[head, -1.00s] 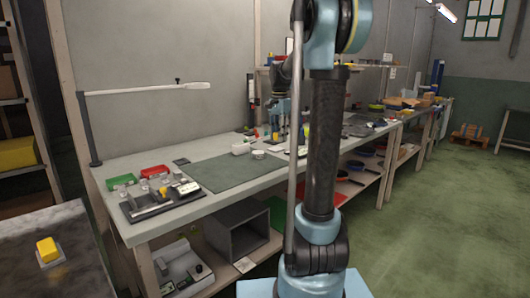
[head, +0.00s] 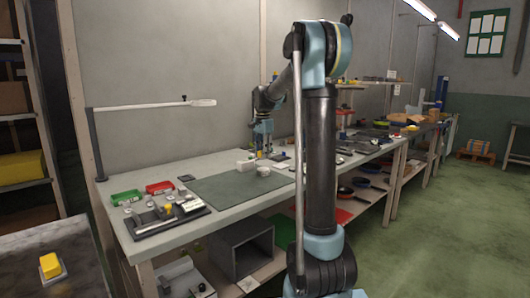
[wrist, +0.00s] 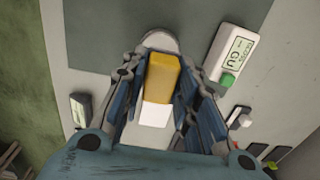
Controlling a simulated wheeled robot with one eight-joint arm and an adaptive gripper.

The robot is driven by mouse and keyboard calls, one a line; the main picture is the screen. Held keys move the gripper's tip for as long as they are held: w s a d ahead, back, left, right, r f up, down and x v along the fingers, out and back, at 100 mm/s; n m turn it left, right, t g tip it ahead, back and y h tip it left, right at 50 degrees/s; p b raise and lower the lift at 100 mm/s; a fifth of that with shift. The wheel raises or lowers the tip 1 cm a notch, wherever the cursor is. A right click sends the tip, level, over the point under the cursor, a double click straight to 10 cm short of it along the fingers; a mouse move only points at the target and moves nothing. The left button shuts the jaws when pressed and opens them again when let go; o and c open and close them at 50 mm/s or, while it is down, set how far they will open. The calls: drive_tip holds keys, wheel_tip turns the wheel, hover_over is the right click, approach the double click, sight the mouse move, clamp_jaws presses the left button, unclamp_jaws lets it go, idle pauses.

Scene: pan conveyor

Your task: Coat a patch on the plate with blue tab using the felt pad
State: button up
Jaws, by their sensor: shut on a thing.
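My gripper (wrist: 160,82) is shut on a yellow block with a white end, which looks like the felt pad (wrist: 163,72). In the head view my gripper (head: 264,145) is over the far part of the bench, beyond the grey-green mat, and the pad is too small to make out clearly. Small pale pieces with coloured edges (wrist: 238,117) lie to the right in the wrist view, partly cut off by my gripper. I cannot tell which of them is the plate with the blue tab.
The grey-green mat (head: 222,190) has much clear room.

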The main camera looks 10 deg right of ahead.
sight(263, 169)
drive_tip(key=shift+f, duration=2.2)
drive_tip(key=shift+f, duration=0.5)
idle(0.5)
drive_tip(key=shift+r, duration=0.1)
drive_tip(key=shift+r, duration=3.45)
